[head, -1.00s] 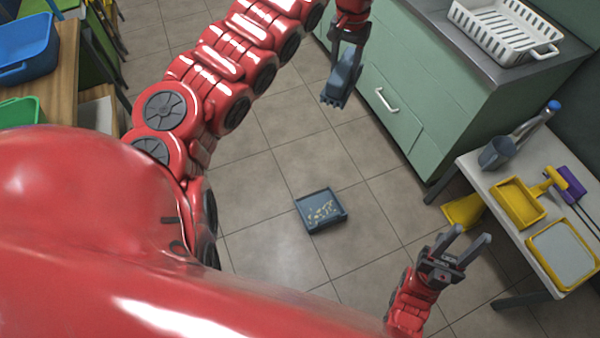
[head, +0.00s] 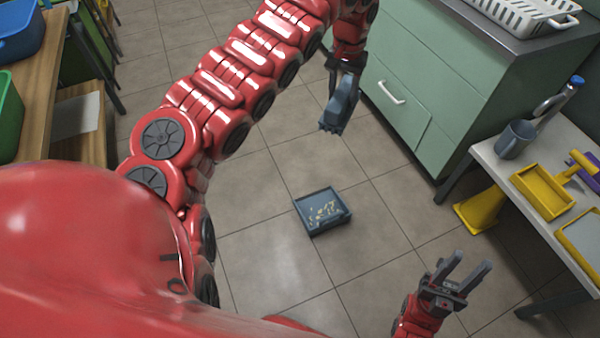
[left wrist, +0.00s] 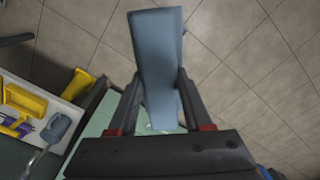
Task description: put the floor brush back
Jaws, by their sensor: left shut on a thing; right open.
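My left gripper (head: 345,75) is shut on the floor brush (head: 341,107), a blue-grey block with bristles on its lower end. It holds the brush above the floor, in front of the green cabinet. In the left wrist view the brush (left wrist: 158,62) stands between the two fingers. A blue-grey dustpan (head: 322,211) with pale crumbs in it lies on the tiled floor, below and apart from the brush. My right gripper (head: 458,272) is open and empty, to the right of the dustpan and left of the side table.
A grey side table (head: 560,228) at right holds a yellow tray (head: 543,191) and a grey mug (head: 515,139). A yellow object (head: 480,210) stands on the floor beside it. The green cabinet (head: 440,75) carries a white rack (head: 530,14). Floor around the dustpan is clear.

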